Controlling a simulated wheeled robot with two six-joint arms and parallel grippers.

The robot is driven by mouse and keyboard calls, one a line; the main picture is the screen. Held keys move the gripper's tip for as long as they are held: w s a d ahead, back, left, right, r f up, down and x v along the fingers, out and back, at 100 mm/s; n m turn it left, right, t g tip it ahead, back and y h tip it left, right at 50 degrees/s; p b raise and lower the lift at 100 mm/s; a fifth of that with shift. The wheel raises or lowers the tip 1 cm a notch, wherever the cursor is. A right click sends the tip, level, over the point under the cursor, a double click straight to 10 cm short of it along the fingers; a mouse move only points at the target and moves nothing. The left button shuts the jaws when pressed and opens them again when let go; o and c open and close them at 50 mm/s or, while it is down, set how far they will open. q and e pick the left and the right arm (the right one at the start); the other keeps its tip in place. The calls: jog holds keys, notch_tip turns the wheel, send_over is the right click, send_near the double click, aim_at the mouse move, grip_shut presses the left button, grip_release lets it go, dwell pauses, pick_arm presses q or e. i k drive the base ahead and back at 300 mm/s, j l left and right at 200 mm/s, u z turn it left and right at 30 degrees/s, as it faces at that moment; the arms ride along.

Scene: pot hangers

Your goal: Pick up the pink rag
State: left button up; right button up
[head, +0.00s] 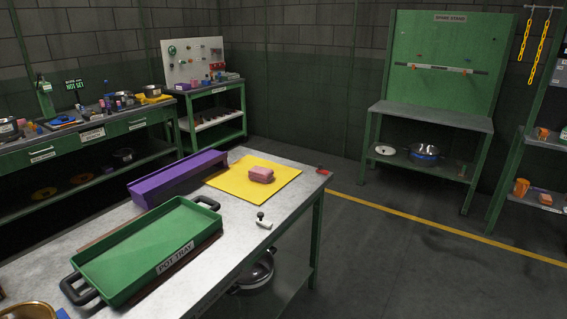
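The pink rag (261,175) is a small folded block on the yellow mat (285,190), near the far end of the metal-topped table (251,256). It lies right of the purple tray. Nothing covers it. Neither of my grippers is in view.
A green tray labelled POT TRAY (135,249) with black handles and a long purple tray (172,182) stand on the table. A small white object with a dark knob (264,224) lies before the mat. A green stand (430,119) stands at the back; open floor (420,265) lies right.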

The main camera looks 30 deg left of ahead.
aim_at(259, 174)
jog(key=i+l+u, duration=0.15)
jog(key=i+u, duration=0.35)
jog(key=i+l+u, duration=0.35)
jog(key=i+u, duration=0.15)
jog(key=i+l+u, duration=0.5)
jog(key=k, duration=0.05)
